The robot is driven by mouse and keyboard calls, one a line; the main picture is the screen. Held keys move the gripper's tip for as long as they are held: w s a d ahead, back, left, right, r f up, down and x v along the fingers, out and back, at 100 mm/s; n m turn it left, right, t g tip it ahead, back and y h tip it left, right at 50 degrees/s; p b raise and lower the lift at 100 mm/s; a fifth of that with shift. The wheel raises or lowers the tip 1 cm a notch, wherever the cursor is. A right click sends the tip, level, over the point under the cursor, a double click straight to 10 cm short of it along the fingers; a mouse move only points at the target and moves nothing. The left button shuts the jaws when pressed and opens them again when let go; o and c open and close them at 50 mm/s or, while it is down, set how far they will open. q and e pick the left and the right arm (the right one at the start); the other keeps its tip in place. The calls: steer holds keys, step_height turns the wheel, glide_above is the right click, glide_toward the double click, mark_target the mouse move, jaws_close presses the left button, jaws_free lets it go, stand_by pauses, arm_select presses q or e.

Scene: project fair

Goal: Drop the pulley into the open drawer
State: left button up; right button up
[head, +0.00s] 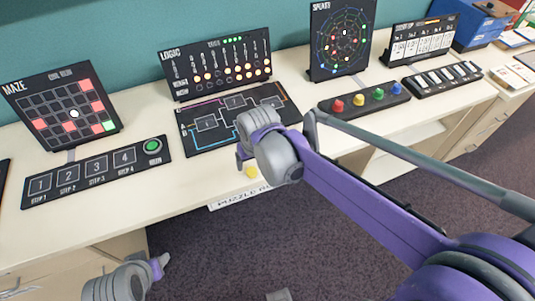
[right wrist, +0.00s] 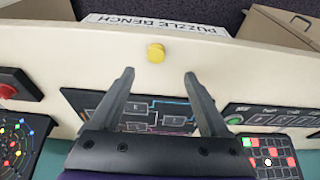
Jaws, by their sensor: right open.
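A small yellow round piece (head: 250,171), which looks like the pulley, lies near the front edge of the bench. It shows clearly in the right wrist view (right wrist: 156,53), lying just beyond and between my fingertips. My right gripper (head: 242,160) is above the bench beside it. Its two fingers are apart and empty in the right wrist view (right wrist: 159,74). My left gripper (head: 160,265) is low in front of the bench at the lower left, and its fingers are mostly hidden. A drawer unit (head: 75,262) stands under the left of the bench; I cannot tell whether its drawer is open.
The bench top (head: 190,185) carries a maze board (head: 62,105), a step panel (head: 97,172), a logic board (head: 215,65), a circuit panel (head: 205,123) and a coloured-button panel (head: 350,104). A "PUZZLE BENCH" label (right wrist: 150,24) is on the front edge.

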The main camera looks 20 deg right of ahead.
mark_target(252, 171)
steer(key=x, duration=0.4)
steer(key=shift+w+d+f, duration=0.1)
steer(key=shift+w+f, duration=0.2)
steer(key=shift+w, duration=0.15)
steer(key=shift+w+f+b, duration=0.25)
steer(key=shift+f+b, duration=0.05)
steer(key=shift+f, duration=0.3)
steer(key=x, duration=0.4)
steer(key=shift+w+d+f, duration=0.1)
steer(key=shift+d+f, duration=0.1)
steer(key=shift+f, duration=0.2)
jaws_close()
